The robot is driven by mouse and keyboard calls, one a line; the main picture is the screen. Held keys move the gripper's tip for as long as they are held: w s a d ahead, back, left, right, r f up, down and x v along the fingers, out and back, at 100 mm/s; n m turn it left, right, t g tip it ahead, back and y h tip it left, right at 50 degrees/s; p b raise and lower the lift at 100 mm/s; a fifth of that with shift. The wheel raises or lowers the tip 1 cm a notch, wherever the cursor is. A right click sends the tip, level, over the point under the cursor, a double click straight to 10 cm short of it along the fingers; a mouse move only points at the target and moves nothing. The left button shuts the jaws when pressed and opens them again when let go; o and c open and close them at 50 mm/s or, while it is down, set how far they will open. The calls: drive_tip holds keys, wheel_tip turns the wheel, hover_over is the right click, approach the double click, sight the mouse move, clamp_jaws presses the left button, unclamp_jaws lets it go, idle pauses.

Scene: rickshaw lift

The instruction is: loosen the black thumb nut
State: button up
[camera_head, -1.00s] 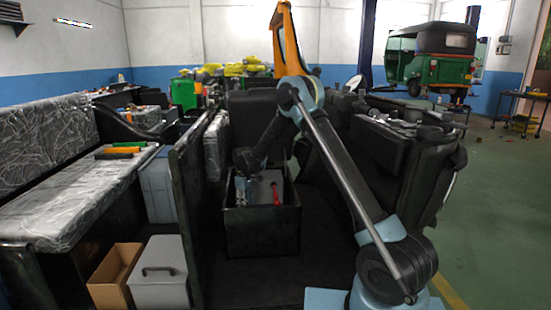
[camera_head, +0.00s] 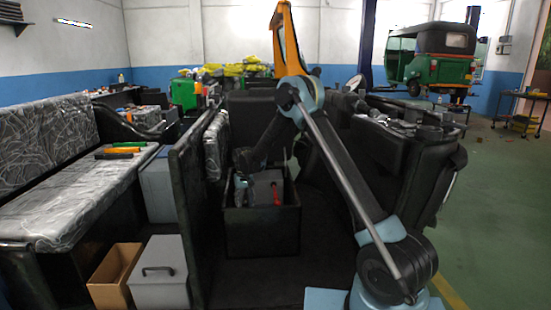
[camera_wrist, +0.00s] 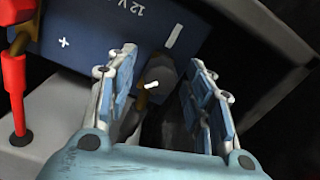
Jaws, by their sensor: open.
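In the wrist view, my gripper (camera_wrist: 162,90) is open. Its two blue-padded fingers point at a blue battery (camera_wrist: 95,35) marked "12 V" and "+". Between the fingertips is a dark terminal part (camera_wrist: 160,72) with a small white pin and a bit of brass. I cannot tell for sure whether this is the black thumb nut, and no contact with the fingers shows. In the head view, my gripper (camera_head: 241,180) is down inside a black open box (camera_head: 262,235), at its left side, and the nut is too small to see there.
A red terminal clamp (camera_wrist: 15,95) stands at the left in the wrist view; its red part also shows in the box in the head view (camera_head: 276,194). Box walls surround the gripper. A black panel (camera_head: 188,215) stands close on the left. A grey lidded box (camera_head: 158,275) is on the floor.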

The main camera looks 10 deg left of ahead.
sight(245, 203)
drive_tip(key=m, duration=0.5)
wheel_tip(245, 203, up, 17)
drive_tip(key=s+d+r, duration=0.1)
drive_tip(key=d+r, duration=0.3)
drive_tip(key=d, duration=0.4)
drive_tip(key=s+d+r, duration=0.2)
drive_tip(key=d+r, duration=0.3)
drive_tip(key=d, duration=0.3)
drive_tip(key=shift+r, duration=0.3)
drive_tip(key=shift+s, duration=0.15)
